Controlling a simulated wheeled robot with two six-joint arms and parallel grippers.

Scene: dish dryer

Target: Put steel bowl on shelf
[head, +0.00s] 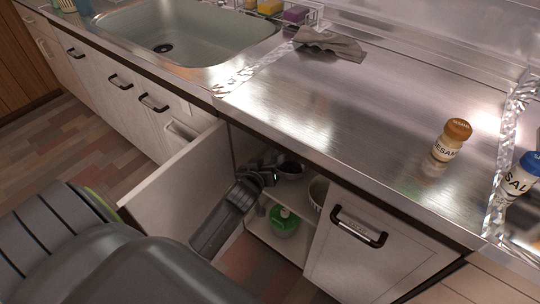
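My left gripper (266,172) reaches into the open cabinet under the counter, near the upper shelf (292,196). A dark, shiny round vessel (291,168), which looks like the steel bowl, is right beside its fingertips. I cannot tell whether the fingers hold it, or whether it rests on the shelf. A paler round container (319,190) stands to the right on the upper shelf, partly hidden by the cabinet front. My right gripper is not in view.
The cabinet door (180,195) stands open left of my arm. A green container (285,222) sits on the lower shelf. On the counter (345,110) are a grey cloth (330,43), a sesame jar (452,139) and a salt jar (520,176). The sink (185,40) is empty.

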